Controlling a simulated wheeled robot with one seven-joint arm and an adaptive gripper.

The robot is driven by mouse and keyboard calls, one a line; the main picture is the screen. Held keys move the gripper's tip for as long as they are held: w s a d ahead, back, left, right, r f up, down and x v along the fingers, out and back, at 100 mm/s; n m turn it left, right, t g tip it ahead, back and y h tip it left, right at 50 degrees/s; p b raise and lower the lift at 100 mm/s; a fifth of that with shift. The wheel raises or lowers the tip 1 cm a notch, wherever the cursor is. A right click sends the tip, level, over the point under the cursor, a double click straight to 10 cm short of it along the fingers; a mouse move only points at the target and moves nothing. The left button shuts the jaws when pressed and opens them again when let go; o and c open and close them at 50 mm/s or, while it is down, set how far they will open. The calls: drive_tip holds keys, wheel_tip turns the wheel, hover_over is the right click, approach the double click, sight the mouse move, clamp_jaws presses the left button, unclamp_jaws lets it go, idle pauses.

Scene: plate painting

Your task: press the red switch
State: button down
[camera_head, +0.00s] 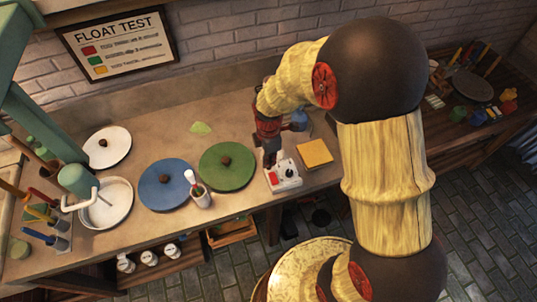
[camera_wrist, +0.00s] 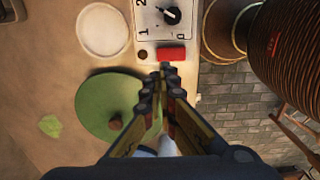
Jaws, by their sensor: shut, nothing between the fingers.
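The red switch (camera_wrist: 171,54) is a small red block at the lower edge of a white control box (camera_wrist: 179,27) in the wrist view. The box also carries a black dial with numbers and a small dark round button (camera_wrist: 143,54) beside the switch. In the head view the white box (camera_head: 289,183) sits at the bench's front edge, right of the green disc. My gripper (camera_wrist: 165,69) is shut and empty, its tips just below the red switch in the wrist view. In the head view it points down at the box's back side. I cannot tell whether the tips touch the switch.
A green disc (camera_head: 228,167) and a blue disc (camera_head: 165,187) lie left of the box. A yellow-orange square (camera_head: 315,153) lies close on the right.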

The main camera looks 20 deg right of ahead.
sight(268, 174)
wheel_tip(268, 174, down, 6)
drive_tip(key=shift+f+b, duration=0.1)
drive_tip(key=shift+b, duration=0.4)
drive_tip(key=shift+f, duration=0.15)
drive_tip(key=shift+w+f, duration=0.15)
drive_tip(key=shift+f, duration=0.3)
drive_tip(key=shift+s+r+p, duration=0.35)
drive_tip(key=shift+s+r, duration=0.05)
drive_tip(key=shift+s, duration=0.35)
